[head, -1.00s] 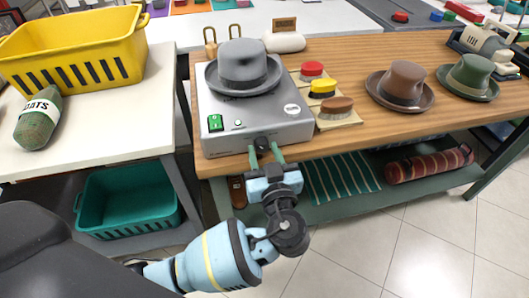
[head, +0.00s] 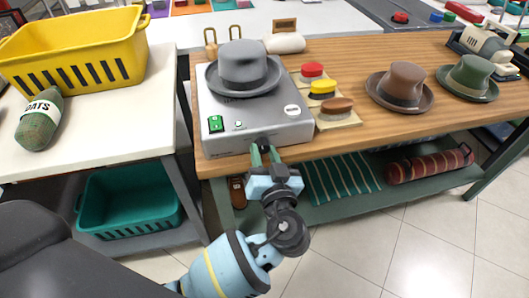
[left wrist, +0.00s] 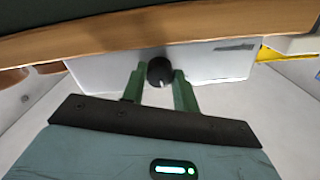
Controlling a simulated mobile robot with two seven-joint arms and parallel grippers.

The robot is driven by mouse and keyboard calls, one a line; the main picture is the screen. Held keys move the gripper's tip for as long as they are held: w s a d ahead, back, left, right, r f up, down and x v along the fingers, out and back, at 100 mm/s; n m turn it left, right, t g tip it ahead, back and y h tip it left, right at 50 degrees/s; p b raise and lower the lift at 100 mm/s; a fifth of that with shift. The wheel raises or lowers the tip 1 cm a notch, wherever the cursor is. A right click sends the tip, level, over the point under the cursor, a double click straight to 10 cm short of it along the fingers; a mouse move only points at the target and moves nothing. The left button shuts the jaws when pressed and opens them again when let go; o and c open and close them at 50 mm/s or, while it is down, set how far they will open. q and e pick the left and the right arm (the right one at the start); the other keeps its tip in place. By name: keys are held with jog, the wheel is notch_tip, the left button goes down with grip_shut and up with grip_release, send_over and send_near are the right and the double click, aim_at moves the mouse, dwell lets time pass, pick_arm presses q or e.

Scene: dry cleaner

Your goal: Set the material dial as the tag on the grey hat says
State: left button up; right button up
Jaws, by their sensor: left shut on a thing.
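The grey hat (head: 243,68) sits on top of the grey machine (head: 258,132). I cannot make out a tag on the hat. The black material dial (left wrist: 160,71) is a round knob on the machine's front face, with a small light mark on it in the left wrist view. My left gripper (head: 265,152) is at the front of the machine, its green fingers shut on the dial from both sides. In the head view the fingers mostly hide the dial. No dial lettering is readable. My right gripper is not in view.
A brown hat (head: 400,84) and a green hat (head: 468,77) stand to the right on the wooden table. A yellow basket (head: 75,72) is on the left table. A lower shelf lies under the wooden table.

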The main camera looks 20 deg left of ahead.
pick_arm(q)
jog(key=shift+m, duration=0.5)
jog(key=shift+m+p, duration=0.3)
jog(key=o, duration=1)
jog(key=shift+c, duration=0.2)
jog(key=shift+s, duration=0.1)
